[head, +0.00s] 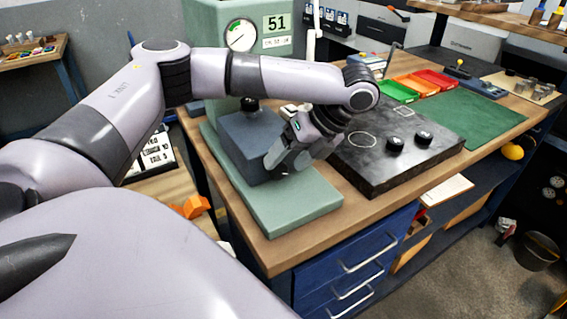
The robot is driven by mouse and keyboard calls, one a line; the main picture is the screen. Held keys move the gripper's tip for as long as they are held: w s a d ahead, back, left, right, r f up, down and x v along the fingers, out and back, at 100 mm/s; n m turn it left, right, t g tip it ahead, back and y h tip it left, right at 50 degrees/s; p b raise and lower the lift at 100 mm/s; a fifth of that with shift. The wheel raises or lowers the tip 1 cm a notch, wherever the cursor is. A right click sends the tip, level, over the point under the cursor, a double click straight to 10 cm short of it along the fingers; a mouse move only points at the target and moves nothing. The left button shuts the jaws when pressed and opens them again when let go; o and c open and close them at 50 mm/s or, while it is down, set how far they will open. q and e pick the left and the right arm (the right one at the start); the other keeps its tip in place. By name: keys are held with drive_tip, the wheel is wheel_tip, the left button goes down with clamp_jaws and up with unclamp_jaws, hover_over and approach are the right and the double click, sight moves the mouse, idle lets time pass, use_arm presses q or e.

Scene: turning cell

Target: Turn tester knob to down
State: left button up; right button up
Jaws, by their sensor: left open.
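The tester is a pale green machine (268,215) with a round dial gauge (240,36) and a "51" label on its upright. A blue-grey block (240,145) stands on its green base, with a small black part (249,104) on top. My left gripper (284,160) is open at the right side of this block, its fingers pointing down and left. I cannot tell whether it touches the block. No tester knob is clearly visible; the gripper and wrist cover part of the block's right face. My right gripper is not in view.
A black plate (375,175) with two black knob-like pieces (396,145) lies right of the tester. Green, orange and red trays (398,91) and a green mat (470,117) lie behind. The wooden bench front edge (355,217) is clear, above blue drawers (350,265).

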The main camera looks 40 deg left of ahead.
sight(279, 172)
use_arm(q)
drive_tip(key=shift+x, duration=1.25)
drive_tip(key=shift+c, duration=0.3)
drive_tip(key=c, duration=1)
drive_tip(key=shift+o, duration=0.2)
